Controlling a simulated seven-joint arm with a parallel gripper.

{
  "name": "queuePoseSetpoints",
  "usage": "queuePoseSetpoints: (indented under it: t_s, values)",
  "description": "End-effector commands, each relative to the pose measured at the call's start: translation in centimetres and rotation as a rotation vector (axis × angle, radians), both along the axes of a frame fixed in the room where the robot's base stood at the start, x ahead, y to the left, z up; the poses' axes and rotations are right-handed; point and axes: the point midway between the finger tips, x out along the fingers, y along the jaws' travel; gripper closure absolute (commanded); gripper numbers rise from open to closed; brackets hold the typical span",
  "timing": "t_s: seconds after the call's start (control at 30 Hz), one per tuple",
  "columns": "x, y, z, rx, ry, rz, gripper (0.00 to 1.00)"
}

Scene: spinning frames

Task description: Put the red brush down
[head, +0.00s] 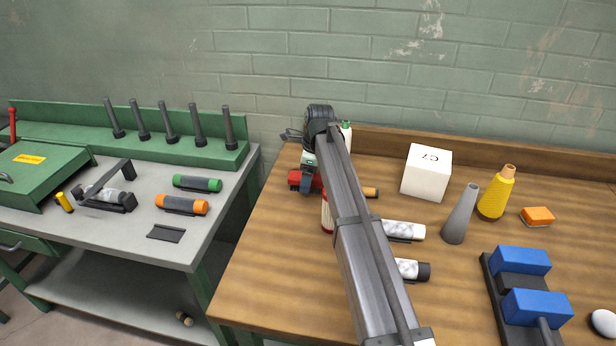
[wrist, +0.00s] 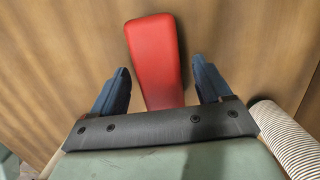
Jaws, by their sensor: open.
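The red brush (wrist: 155,55) lies flat on the wooden table in the wrist view, its wider end away from my gripper. My gripper (wrist: 161,68) is open, with one blue finger on each side of the brush and a gap on both sides. The near end of the brush is hidden under the gripper body. In the head view the red brush (head: 296,178) shows only partly near the table's back left, beside my gripper (head: 306,182).
A cream ribbed cylinder (wrist: 290,128) lies close by my gripper's right in the wrist view. On the table stand a white cube (head: 426,172), a grey cone (head: 460,215) and a yellow bottle (head: 496,194). A grey bench (head: 130,232) is at left. The table's front left is clear.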

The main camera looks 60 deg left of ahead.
Motion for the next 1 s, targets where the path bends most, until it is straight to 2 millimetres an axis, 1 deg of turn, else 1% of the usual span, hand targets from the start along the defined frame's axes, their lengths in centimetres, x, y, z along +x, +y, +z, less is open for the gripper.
queuePoseSetpoints:
  t_s: [0.17, 0.27, 0.37, 0.6, 0.8, 1.0]
  values:
    - [0.0, 0.0, 0.2, 0.000, 0.000, 0.000, 0.22]
    - [0.1, 0.0, 1.0, 0.001, -0.001, 0.000, 0.22]
    - [0.3, -0.1, 2.3, 0.002, -0.001, 0.000, 0.22]
    - [0.8, -0.6, 6.8, 0.002, -0.001, 0.000, 0.22]
    - [1.1, -1.0, 10.0, 0.001, -0.001, 0.000, 0.22]
    - [1.2, -1.2, 11.7, 0.000, 0.000, 0.000, 0.22]
